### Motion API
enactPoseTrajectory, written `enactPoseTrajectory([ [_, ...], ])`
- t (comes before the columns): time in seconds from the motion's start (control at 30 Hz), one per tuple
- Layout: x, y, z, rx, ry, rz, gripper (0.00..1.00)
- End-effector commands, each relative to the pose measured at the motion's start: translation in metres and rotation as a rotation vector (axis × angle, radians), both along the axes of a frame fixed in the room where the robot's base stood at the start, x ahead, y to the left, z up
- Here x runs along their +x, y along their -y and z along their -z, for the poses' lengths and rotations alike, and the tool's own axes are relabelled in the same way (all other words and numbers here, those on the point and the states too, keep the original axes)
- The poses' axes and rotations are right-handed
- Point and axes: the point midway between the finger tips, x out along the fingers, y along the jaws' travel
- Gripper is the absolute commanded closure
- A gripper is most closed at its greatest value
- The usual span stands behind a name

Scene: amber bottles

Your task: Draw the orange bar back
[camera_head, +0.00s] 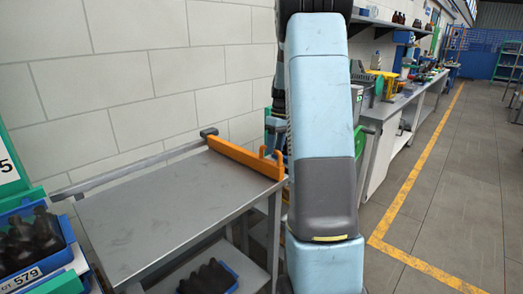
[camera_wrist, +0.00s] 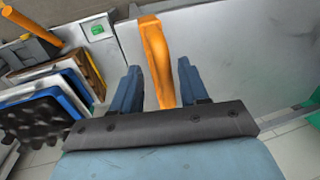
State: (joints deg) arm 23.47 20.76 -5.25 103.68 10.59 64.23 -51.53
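The orange bar (camera_head: 244,156) lies across the back right end of a grey metal table (camera_head: 165,208). An upright orange hook or handle (camera_head: 270,158) stands at its right end. In the wrist view an orange piece (camera_wrist: 157,58), seemingly this handle, extends away between the two blue fingers of my gripper (camera_wrist: 158,68). The fingers are apart, with a small gap on each side of the orange piece, so my gripper looks open around it. In the head view my arm hides most of the gripper.
A grey rail (camera_head: 130,168) runs along the table's wall side. Blue bins with dark bottles stand at lower left (camera_head: 32,240) and on the lower shelf (camera_head: 210,278). A cluttered workbench (camera_head: 385,108) stands behind my arm. The tabletop and right floor are clear.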

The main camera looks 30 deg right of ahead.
Motion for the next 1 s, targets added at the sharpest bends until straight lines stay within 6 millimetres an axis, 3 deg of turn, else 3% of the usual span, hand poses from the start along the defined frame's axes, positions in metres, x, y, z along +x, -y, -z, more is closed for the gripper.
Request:
enactPoseTrajectory([
  [0.37,0.001,0.001,-0.009,0.000,0.003,-0.002,0.56],
  [1.0,0.005,0.022,-0.118,-0.001,0.001,-0.001,0.56],
])
